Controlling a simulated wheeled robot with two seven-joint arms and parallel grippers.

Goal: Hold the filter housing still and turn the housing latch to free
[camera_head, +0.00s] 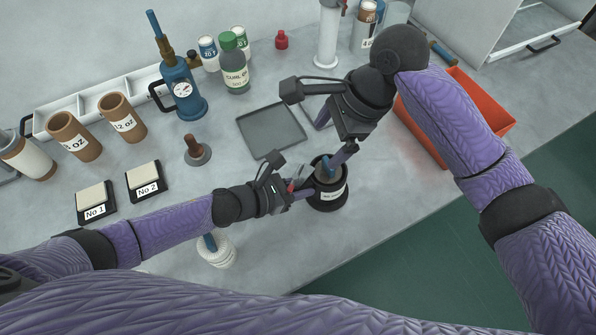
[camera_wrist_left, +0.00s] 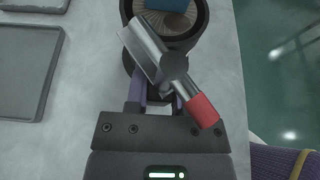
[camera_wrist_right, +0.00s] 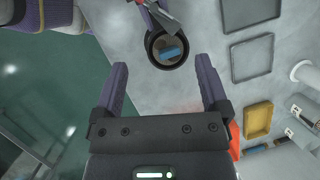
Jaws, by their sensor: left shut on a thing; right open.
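The filter housing (camera_head: 331,196) is a black round cup with a white label, standing upright near the table's front edge. A blue piece shows inside it, seen also in the right wrist view (camera_wrist_right: 172,53). The housing latch (camera_wrist_left: 172,65), a silver lever with a red end (camera_wrist_left: 202,110), lies slantwise across the housing's near side in the left wrist view. My left gripper (camera_wrist_left: 158,98) is shut on the housing's side, below the latch; the exact contact is partly hidden. My right gripper (camera_wrist_right: 163,70) is open and empty above the housing, which shows beyond its fingertips.
A flat grey tray (camera_head: 270,131) lies behind the housing. An orange-red bin (camera_head: 487,98) stands right, beneath my right arm. A white ribbed jar (camera_head: 216,254) stands front left, near my left arm. A blue pump with gauge (camera_head: 181,93) and bottles stand at the back.

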